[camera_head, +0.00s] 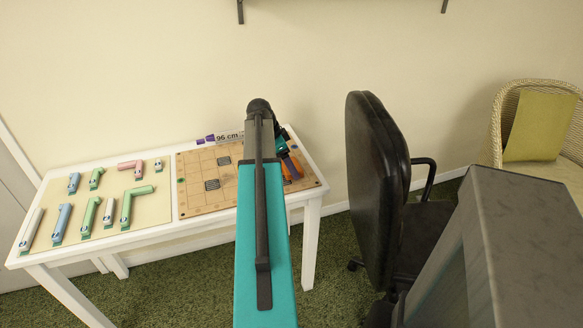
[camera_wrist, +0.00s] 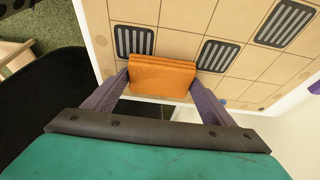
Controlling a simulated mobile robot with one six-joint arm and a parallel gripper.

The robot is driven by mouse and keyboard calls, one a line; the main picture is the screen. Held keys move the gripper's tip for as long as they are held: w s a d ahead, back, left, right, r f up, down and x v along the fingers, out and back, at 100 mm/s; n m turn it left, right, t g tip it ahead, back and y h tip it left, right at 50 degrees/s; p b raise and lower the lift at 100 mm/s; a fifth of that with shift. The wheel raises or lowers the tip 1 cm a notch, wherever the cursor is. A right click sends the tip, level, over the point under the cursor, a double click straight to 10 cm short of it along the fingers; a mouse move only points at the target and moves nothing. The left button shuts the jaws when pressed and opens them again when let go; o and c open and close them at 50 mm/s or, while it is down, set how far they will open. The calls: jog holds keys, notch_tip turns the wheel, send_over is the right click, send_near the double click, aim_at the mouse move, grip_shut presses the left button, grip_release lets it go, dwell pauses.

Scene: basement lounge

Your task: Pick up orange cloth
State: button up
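The orange cloth (camera_wrist: 160,76) is a small folded block over the tan gridded board in the wrist view. In the head view, orange (camera_head: 291,168) shows at the board's right side, mostly hidden by my arm. My gripper (camera_wrist: 160,84) has one purple finger at each side of the cloth. Both fingertips look level with its side edges, with little or no gap. I cannot tell if they press on it or if the cloth is off the board.
The gridded board (camera_head: 200,190) with dark slotted squares lies on a white table (camera_head: 160,229). A mat (camera_head: 150,208) with several pastel pieces is at left. A purple marker (camera_head: 206,139) lies at the back. A black chair (camera_head: 375,185) stands close to the table's right.

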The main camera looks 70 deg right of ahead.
jog(key=shift+r, duration=0.2)
jog(key=shift+c, duration=0.5)
jog(key=shift+r, duration=1.6)
jog(key=s+a+r+b, duration=0.1)
jog(key=s+a, duration=0.2)
jog(key=a, duration=1.2)
jog(key=shift+s+a+r+b, duration=0.15)
jog(key=shift+a+r+b, duration=0.05)
jog(key=shift+a+b, duration=0.1)
